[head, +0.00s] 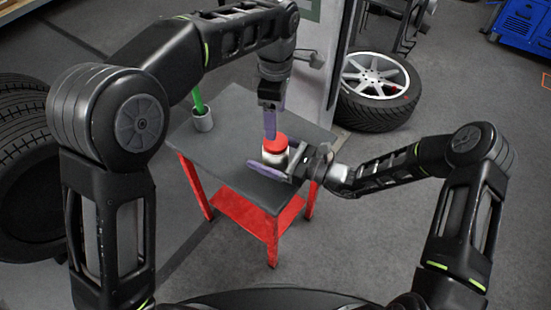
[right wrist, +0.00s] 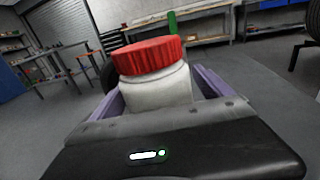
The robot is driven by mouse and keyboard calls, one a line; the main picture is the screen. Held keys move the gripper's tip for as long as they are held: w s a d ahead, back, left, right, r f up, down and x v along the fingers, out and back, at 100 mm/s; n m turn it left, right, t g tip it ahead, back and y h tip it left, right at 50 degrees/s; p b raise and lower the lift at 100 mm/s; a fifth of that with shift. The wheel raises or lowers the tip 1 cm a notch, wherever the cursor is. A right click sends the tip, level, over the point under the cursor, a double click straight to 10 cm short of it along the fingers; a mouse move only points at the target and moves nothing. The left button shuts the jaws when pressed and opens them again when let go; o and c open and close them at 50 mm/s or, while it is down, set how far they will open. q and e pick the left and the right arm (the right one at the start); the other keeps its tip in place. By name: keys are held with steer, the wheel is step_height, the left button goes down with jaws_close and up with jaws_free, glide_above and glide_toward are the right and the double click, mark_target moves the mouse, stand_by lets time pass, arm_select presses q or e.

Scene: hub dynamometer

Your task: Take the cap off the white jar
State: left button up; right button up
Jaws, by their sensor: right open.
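The white jar (head: 273,158) stands upright on the dark top of the small red-legged table (head: 235,125). Its red cap (head: 275,142) is on it, and the cap (right wrist: 151,56) and jar body (right wrist: 155,90) show large in the right wrist view. My right gripper (head: 270,166) is open low at the jar, with a purple finger on each side; contact cannot be told. My left gripper (head: 270,124) points down from above, its purple fingertips close to the cap. I cannot tell whether it is open or touching the cap.
A wheel with a tyre (head: 378,90) lies behind the table at right. Stacked tyres (head: 22,150) stand at far left. The table's front left is clear.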

steer(key=shift+c, duration=0.4)
jaws_close()
stand_by(0.6)
